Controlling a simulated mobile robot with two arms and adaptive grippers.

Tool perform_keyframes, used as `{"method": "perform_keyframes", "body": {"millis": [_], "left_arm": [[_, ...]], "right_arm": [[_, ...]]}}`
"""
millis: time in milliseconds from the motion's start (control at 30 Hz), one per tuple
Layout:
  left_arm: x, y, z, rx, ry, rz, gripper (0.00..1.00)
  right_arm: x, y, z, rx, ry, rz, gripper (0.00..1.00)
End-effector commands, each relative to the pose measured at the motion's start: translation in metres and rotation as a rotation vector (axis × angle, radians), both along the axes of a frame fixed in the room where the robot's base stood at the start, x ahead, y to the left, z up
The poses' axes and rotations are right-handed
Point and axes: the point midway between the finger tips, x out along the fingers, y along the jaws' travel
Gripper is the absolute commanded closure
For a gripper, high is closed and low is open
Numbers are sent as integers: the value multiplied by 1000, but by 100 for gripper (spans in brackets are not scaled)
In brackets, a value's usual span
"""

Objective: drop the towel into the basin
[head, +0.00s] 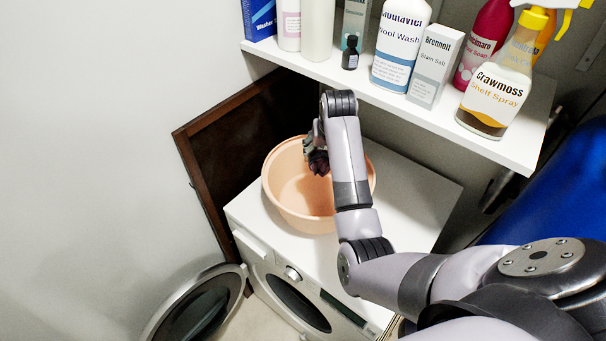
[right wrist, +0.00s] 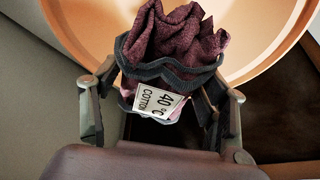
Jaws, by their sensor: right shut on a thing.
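The peach basin (head: 290,205) stands on the white top of the washing machine. My right gripper (head: 314,148) is over the basin's opening, shut on the towel (head: 318,163). The towel is bunched, purple-maroon with a dark border, and it shows larger in the right wrist view (right wrist: 178,38) between the fingers of the right gripper (right wrist: 165,85). A white "40 °C cotton" tag (right wrist: 157,103) is on it. In the right wrist view the basin's rim (right wrist: 80,30) curves behind the towel. My left gripper is out of view.
A white shelf (head: 420,112) with several bottles and boxes, including a spray bottle (head: 495,95), runs above and behind the basin. The washing machine's (head: 400,195) top is clear right of the basin. Its round door (head: 195,305) hangs open. A dark wooden frame (head: 205,190) leans behind.

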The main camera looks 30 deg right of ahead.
Motion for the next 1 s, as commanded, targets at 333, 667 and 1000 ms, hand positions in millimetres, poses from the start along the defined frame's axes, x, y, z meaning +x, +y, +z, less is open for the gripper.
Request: {"method": "perform_keyframes", "body": {"millis": [333, 667, 1000], "left_arm": [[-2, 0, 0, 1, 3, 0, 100], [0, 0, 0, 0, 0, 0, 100], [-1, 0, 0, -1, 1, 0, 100]], "right_arm": [[-1, 0, -30, 2, 4, 0, 66], [-1, 0, -57, 0, 0, 0, 66], [-1, 0, -60, 0, -1, 0, 31]]}}
